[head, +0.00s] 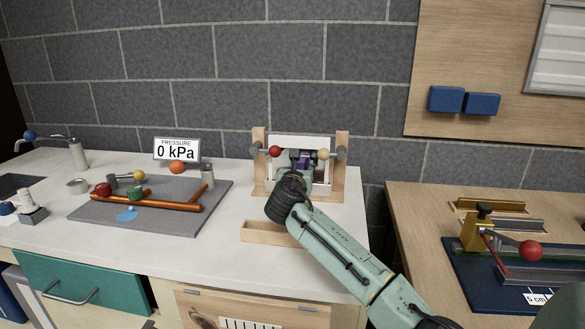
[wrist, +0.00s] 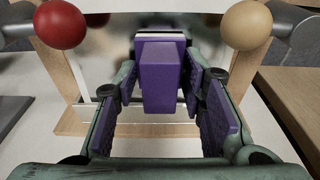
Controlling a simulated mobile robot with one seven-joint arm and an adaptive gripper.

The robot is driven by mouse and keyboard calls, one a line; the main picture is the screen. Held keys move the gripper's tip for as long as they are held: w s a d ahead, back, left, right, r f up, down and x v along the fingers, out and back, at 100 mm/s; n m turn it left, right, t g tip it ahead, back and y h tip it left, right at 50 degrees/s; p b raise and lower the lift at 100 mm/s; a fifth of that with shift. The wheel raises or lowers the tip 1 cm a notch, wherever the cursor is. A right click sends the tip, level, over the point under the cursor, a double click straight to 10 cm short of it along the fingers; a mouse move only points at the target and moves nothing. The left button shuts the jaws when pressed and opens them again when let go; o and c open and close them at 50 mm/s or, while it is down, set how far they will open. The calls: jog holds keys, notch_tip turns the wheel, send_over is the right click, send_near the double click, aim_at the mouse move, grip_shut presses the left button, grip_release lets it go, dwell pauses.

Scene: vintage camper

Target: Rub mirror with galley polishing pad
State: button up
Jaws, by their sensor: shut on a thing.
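The mirror (wrist: 106,48) is an upright reflective panel between wooden posts on the counter, with a red knob (wrist: 61,24) at its left and a tan knob (wrist: 247,25) at its right. My gripper (wrist: 160,85) is shut on the purple block of the polishing pad (wrist: 161,78), in front of the mirror. The pad's pale and dark far end faces the panel; I cannot tell whether it touches. In the head view my gripper (head: 296,173) covers part of the mirror stand, and a little purple of the pad (head: 303,159) shows.
A shallow wooden tray (head: 262,233) lies in front of the stand. A grey board with orange pipes (head: 160,205) and a pressure sign (head: 177,150) are to the left. A wooden bench at the right carries a lever device (head: 484,230). Counter between pipes and stand is clear.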

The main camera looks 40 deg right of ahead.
jog(key=shift+s+d+r+p, duration=0.1)
jog(key=shift+s+d+p, duration=0.6)
jog(key=shift+s+d, duration=0.85)
jog(key=shift+s+a, duration=0.1)
jog(key=shift+w+a+p, duration=0.2)
jog(key=shift+w+a, duration=0.95)
jog(key=shift+w, duration=0.25)
jog(key=shift+w+a+p, duration=0.2)
jog(key=shift+w+a, duration=1)
jog(key=shift+w, duration=0.15)
jog(key=shift+w+a+p, duration=0.2)
jog(key=shift+w+a, duration=0.95)
jog(key=shift+w, duration=0.25)
jog(key=f+v, duration=0.1)
jog(key=v, duration=0.5)
jog(key=shift+s, duration=0.1)
